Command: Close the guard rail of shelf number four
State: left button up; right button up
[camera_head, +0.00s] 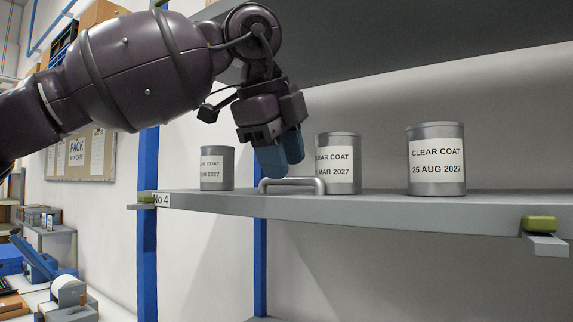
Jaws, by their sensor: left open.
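Shelf number four (385,207) carries a "No 4" label (161,200) at its left end. A grey bar handle (292,181) stands at its front edge. I cannot clearly tell the guard rail apart from the grey front edge. My left gripper (281,157) points down just above the handle, its blue fingertips open and apart from each other. They overlap the handle's upper area in view, and I cannot tell whether they touch it. My right gripper is not in view.
Three grey "CLEAR COAT" cans stand on the shelf: left (216,168), middle (338,163) and right (436,160). Yellow-green blocks sit at the left (146,197) and right (539,223) ends. Another shelf (420,35) hangs above. Blue posts (148,225) stand at left.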

pick_arm(q)
jog(key=shift+x, duration=0.95)
grip_shut()
